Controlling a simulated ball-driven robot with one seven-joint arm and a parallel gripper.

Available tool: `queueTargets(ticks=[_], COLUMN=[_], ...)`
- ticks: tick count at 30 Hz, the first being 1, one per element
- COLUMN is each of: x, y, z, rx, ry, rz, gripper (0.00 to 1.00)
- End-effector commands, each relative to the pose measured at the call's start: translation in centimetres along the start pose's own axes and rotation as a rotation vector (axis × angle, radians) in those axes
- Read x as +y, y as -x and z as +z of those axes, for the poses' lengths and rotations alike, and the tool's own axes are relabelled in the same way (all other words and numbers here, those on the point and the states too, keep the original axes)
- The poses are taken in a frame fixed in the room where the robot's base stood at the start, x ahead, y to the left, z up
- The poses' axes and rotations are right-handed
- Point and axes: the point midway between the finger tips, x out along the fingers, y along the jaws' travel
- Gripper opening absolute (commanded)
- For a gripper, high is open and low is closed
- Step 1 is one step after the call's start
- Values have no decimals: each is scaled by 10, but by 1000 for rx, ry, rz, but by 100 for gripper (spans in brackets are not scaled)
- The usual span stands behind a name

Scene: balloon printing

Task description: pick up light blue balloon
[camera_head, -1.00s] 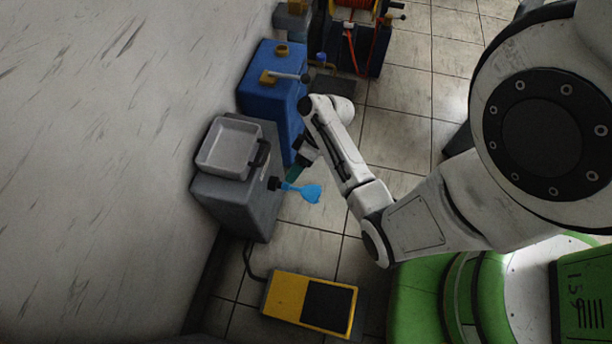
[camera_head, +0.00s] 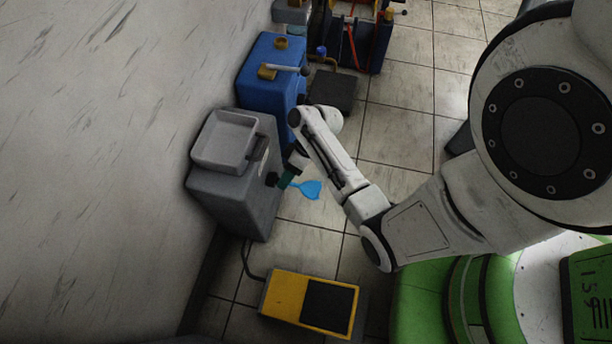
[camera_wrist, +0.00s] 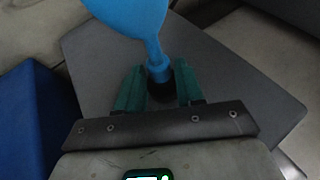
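The light blue balloon (camera_head: 309,189) hangs on the dark nozzle (camera_head: 272,180) at the side of a grey machine. In the wrist view its round body (camera_wrist: 122,12) is at the top and narrows to a neck by the black nozzle (camera_wrist: 160,88). My gripper (camera_head: 287,177) is at the neck. In the wrist view its green fingers (camera_wrist: 159,74) stand one on each side of the neck and nozzle, with narrow gaps visible. The gripper is open around the neck and does not appear to grip it.
The grey machine (camera_head: 222,190) carries a light tray (camera_head: 226,142) and stands by the wall. A blue machine (camera_head: 262,85) is behind it. A yellow pedal (camera_head: 285,300) with a black pad lies on the floor.

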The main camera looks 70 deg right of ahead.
Motion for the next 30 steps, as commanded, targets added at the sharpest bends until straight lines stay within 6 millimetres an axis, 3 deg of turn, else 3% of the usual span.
queueTargets(ticks=[11,22,30], x=[0,-2,-16], y=[0,3,25], z=[0,-1,-11], rx=[0,0,0], ry=[0,0,3], rz=[0,0,-1], gripper=[0,0,0])
